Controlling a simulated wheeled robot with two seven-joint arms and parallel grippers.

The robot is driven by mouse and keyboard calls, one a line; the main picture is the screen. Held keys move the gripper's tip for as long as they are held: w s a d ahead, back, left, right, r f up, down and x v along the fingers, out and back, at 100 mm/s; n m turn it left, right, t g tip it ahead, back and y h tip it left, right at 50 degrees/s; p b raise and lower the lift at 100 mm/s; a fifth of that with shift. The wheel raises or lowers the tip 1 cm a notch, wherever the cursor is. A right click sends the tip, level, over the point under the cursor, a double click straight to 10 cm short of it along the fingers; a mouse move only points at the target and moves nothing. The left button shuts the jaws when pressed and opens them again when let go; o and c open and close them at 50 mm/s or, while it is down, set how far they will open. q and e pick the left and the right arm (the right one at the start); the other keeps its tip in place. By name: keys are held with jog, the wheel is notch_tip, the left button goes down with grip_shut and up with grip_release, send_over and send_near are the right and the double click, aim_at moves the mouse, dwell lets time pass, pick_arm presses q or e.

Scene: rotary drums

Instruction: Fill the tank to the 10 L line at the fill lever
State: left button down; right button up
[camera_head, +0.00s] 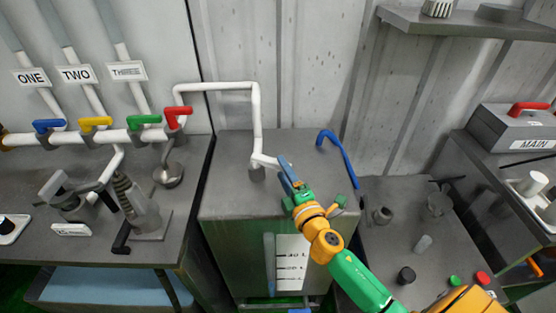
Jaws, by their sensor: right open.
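The grey tank (232,205) stands in the middle of the camera_head view. A white scale plate (291,262) on its front carries litre marks; the top one reads 30 L and the lower ones are too small to read surely. A vertical sight strip (269,262) is beside it; I cannot tell the level. A white pipe (256,115) comes down onto the tank's top. My right gripper (284,168) is open over the tank's top, close to the pipe's lower end; contact is unclear. No lever is clearly labelled as the fill lever. My left gripper is out of view.
Blue (48,125), yellow (95,122), green (144,120) and red (177,113) valve handles line the pipe at left. A blue curved pipe (338,150) rises at the tank's back right. A grey MAIN box (516,128) stands at right. Small items clutter the right table.

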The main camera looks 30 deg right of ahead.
aim_at(281, 170)
jog(key=w, duration=0.3)
jog(key=shift+w+d+f, duration=0.15)
jog(key=shift+w+f, duration=0.1)
jog(key=shift+s+r, duration=0.15)
jog(key=shift+s, duration=0.05)
jog(key=c, duration=0.4)
grip_shut()
jog(key=shift+r, duration=0.1)
dwell(0.5)
